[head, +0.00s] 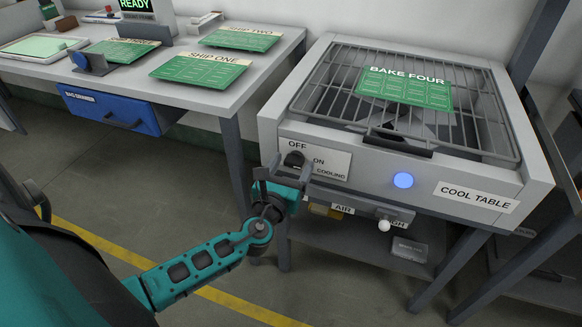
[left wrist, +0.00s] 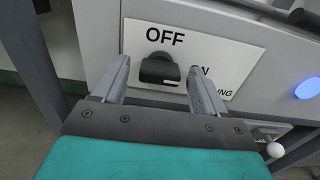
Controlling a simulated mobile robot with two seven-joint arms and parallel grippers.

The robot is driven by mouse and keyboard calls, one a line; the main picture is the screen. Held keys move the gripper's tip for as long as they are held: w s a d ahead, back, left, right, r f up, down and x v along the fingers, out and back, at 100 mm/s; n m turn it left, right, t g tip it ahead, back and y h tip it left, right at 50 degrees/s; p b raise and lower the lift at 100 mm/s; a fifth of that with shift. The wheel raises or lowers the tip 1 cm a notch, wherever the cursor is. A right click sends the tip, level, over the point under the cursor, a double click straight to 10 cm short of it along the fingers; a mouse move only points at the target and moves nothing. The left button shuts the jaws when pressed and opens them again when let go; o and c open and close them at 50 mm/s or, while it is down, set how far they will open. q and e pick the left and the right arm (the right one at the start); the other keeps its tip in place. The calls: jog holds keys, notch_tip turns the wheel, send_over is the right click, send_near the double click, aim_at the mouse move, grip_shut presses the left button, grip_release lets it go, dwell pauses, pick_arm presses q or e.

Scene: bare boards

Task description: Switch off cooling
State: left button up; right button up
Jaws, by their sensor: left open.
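The cool table (head: 455,190) has a small dark cooling knob (head: 294,159) on a white label plate reading OFF, ON and COOLING. The knob also shows in the left wrist view (left wrist: 160,71), below the word OFF and left of ON; I cannot tell exactly which way it points. A round blue light (head: 403,180) glows on the front panel; it is at the right edge of the left wrist view (left wrist: 308,88). My left gripper (head: 284,170) is open in front of the plate, its fingers either side of the knob in the left wrist view (left wrist: 159,70). Contact cannot be told.
Below the panel are an AIR label (head: 343,209) and a white ball-ended lever (head: 384,225). A table (head: 240,95) with green boards and a blue drawer (head: 110,110) stands left.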

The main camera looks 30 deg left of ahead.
pick_arm(q)
jog(key=c, duration=1.1)
jog(key=shift+o, duration=0.2)
